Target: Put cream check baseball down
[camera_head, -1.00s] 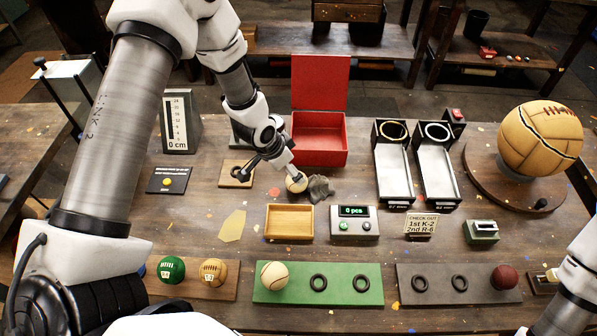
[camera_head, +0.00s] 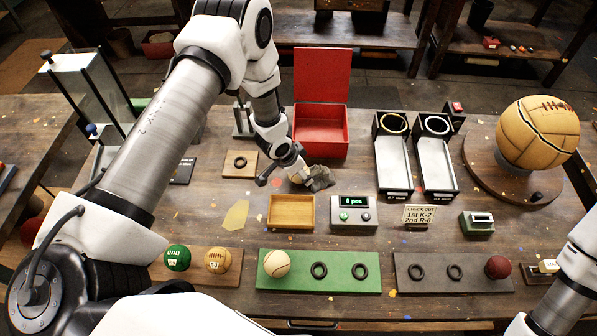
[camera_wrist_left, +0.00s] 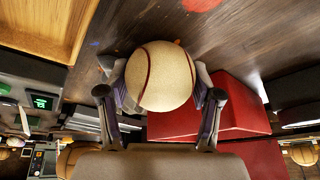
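In the left wrist view a cream ball (camera_wrist_left: 160,77) with a dark red seam sits between the two fingers of my left gripper (camera_wrist_left: 160,95), which press on its sides. In the head view my left gripper (camera_head: 283,176) is low over the table, beside a crumpled grey cloth and in front of the red box; the ball is mostly hidden there. I cannot tell whether the ball touches the table. Another cream ball (camera_head: 276,263) with a dark seam rests at the left end of the green tray (camera_head: 340,285). My right gripper is out of view.
The grey cloth (camera_head: 320,179), open red box (camera_head: 320,145), wooden tray (camera_head: 291,225) and counter reading 0 pcs (camera_head: 353,228) are close by. The green tray has two empty rings. A dark tray (camera_head: 430,285) holds a maroon ball (camera_head: 498,267). Two chutes (camera_head: 393,165) stand right.

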